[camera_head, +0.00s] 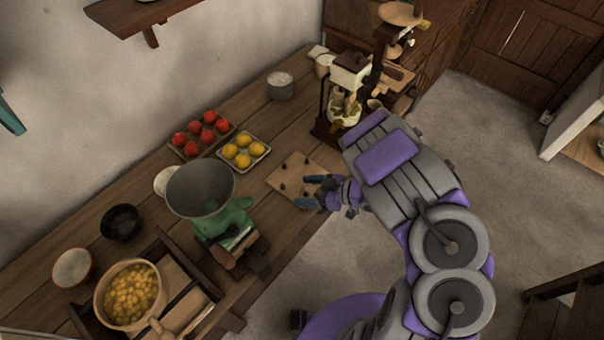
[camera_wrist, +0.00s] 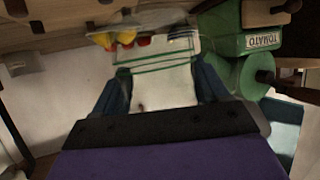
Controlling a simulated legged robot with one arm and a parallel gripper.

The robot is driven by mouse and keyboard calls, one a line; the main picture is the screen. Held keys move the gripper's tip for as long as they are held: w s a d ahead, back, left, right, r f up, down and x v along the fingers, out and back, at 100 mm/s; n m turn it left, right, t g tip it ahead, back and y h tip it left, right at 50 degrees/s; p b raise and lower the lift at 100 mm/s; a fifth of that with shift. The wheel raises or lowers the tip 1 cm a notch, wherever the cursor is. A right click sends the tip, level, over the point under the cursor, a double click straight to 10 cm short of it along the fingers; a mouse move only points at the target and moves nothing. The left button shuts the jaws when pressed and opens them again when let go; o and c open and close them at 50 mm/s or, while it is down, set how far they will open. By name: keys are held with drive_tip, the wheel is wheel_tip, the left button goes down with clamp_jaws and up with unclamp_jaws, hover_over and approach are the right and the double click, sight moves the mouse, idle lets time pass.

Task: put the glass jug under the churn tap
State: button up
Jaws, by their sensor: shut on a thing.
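My gripper (camera_head: 309,192) is at the front edge of the table, beside a small wooden board. In the wrist view my gripper (camera_wrist: 162,84) is shut on a clear glass vessel with green bands, which I take for the glass jug (camera_wrist: 160,62). The jug is between the two blue fingers. In the head view I cannot make it out. The churn (camera_head: 347,98) looks like a glass jar with pale contents on a dark wooden stand, farther back along the table, behind my arm. Its tap cannot be made out, and my arm covers its lower right side.
A lemon tray (camera_head: 263,151), a tomato tray (camera_head: 180,150) and a grey pot (camera_head: 280,87) stand behind. Bare tabletop (camera_head: 308,130) lies between board and churn.

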drive_tip(key=shift+s+d+r, duration=0.15)
drive_tip(key=shift+s+d, duration=0.15)
drive_tip(key=shift+s, duration=0.5)
drive_tip(key=shift+s+d+r, duration=0.1)
drive_tip(key=shift+s+d, duration=0.15)
drive_tip(key=shift+s, duration=0.55)
drive_tip(key=w+d+r+m+t+h, duration=0.1)
drive_tip(key=w+d+r+m+t, duration=0.15)
drive_tip(key=w, duration=0.45)
drive_tip(key=w+d+r+m+t+h, duration=0.1)
drive_tip(key=w+r+m+t, duration=0.2)
drive_tip(key=w, duration=0.4)
drive_tip(key=w+d+r+m+t+h, duration=0.4)
drive_tip(key=w+d+r+m+h, duration=0.2)
drive_tip(key=d+r+m+h, duration=0.3)
drive_tip(key=shift+d+r+h, duration=0.2)
drive_tip(key=shift+r+h, duration=0.7)
drive_tip(key=shift+r, duration=0.65)
drive_tip(key=shift+w+t, duration=0.1)
drive_tip(key=shift+t, duration=0.15)
